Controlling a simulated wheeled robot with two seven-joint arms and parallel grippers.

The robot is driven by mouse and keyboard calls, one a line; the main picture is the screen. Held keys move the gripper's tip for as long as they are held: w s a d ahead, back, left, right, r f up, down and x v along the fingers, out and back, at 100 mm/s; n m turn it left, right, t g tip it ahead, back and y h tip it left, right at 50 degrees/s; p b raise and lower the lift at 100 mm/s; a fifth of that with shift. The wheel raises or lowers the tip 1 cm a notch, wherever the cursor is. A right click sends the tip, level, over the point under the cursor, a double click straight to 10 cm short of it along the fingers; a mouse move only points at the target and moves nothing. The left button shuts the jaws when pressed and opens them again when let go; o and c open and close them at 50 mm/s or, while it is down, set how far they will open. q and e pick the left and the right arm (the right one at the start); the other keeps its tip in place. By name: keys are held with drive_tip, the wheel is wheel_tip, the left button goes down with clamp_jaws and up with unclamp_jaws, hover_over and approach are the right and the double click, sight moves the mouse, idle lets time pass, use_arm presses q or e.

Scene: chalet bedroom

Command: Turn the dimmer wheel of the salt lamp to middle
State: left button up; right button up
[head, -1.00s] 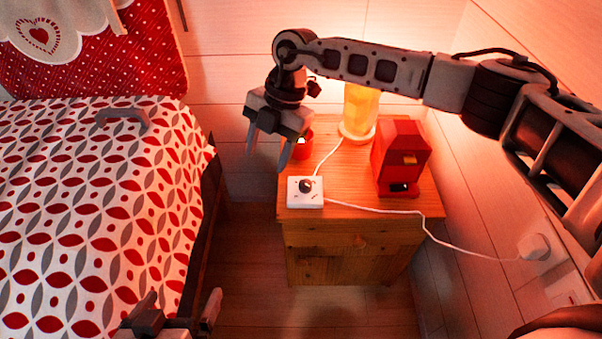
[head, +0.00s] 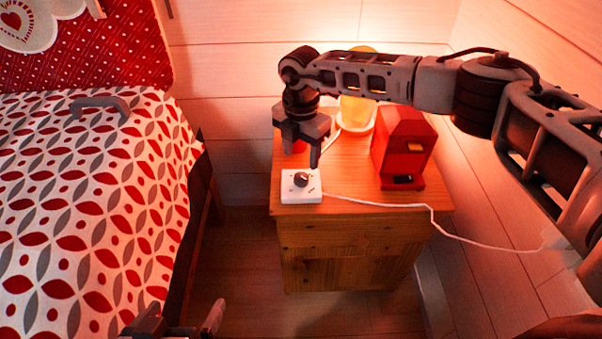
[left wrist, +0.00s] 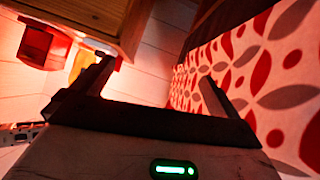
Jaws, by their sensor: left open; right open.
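The dimmer (head: 301,186) is a white box with a dark round wheel (head: 301,179) on top. It lies at the front left of the wooden nightstand. The salt lamp (head: 358,112) glows yellow-orange behind it, partly hidden by my right arm. My right gripper (head: 301,160) is open and points down, just behind and above the dimmer, with no visible contact. My left gripper (head: 178,325) is open and empty, low at the bottom edge of the head view. Its fingers also show in the left wrist view (left wrist: 155,90), with nothing between them.
A red box-shaped object (head: 403,148) stands on the nightstand (head: 345,235), right of the dimmer. A red item is mostly hidden behind my right gripper. A white cord runs from the dimmer to the right. The bed (head: 90,210) fills the left side.

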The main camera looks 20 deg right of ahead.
sight(301, 176)
wheel_tip(301, 176, down, 6)
drive_tip(key=shift+r+b, duration=0.15)
drive_tip(key=shift+b, duration=0.35)
use_arm(q)
drive_tip(key=shift+d+f+g, duration=0.15)
drive_tip(key=shift+d+f, duration=0.15)
drive_tip(key=shift+f, duration=0.3)
drive_tip(key=shift+d+f+g, duration=0.15)
drive_tip(key=shift+d+f, duration=0.1)
drive_tip(key=shift+f, duration=0.35)
use_arm(e)
drive_tip(key=shift+f, duration=0.4)
use_arm(q)
drive_tip(key=shift+w, duration=0.1)
drive_tip(key=shift+a, duration=0.15)
use_arm(e)
drive_tip(key=c, duration=1)
